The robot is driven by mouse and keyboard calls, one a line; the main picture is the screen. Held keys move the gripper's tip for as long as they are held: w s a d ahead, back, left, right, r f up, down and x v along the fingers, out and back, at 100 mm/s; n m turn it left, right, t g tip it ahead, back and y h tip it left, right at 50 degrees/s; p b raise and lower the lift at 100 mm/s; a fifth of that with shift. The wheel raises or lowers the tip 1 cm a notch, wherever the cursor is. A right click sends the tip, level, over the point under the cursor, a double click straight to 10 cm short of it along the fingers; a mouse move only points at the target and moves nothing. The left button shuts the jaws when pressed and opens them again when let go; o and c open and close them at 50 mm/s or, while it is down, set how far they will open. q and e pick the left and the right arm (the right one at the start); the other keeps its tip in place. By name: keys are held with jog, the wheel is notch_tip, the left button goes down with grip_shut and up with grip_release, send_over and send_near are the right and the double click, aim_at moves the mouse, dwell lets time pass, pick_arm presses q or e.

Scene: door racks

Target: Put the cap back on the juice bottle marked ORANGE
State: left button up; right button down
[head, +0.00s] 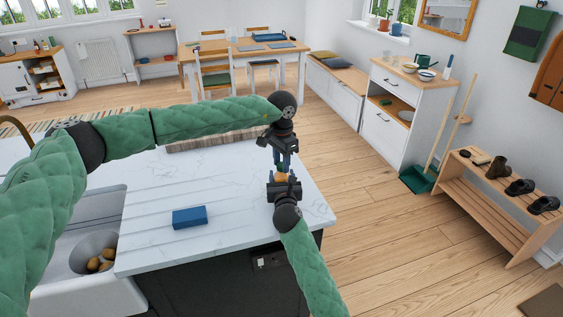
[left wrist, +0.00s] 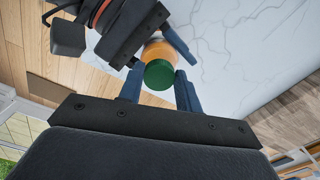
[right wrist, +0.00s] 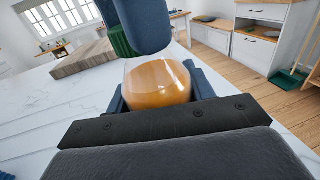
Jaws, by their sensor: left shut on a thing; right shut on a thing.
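An orange-filled bottle (head: 281,177) is held over the worktop near its right end; it also shows in the right wrist view (right wrist: 158,82). No marking on it can be read. My right gripper (head: 284,184) is shut around its body from the near side. My left gripper (head: 284,162) comes from above and is shut on a green cap (left wrist: 159,75). In the left wrist view the cap lines up in front of the bottle (left wrist: 158,50). In the right wrist view the cap (right wrist: 121,42) is above the bottle, partly hidden by a left finger. I cannot tell whether they touch.
A blue block (head: 189,217) lies on the white marble worktop (head: 235,205). A sink with a bowl (head: 91,247) of brown round things is at the left. The worktop between the block and my grippers is clear.

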pick_arm(q)
jog(key=o, duration=0.9)
jog(key=shift+o, duration=0.2)
jog(key=shift+r, duration=0.15)
jog(key=shift+r, duration=2.1)
jog(key=shift+c, duration=0.2)
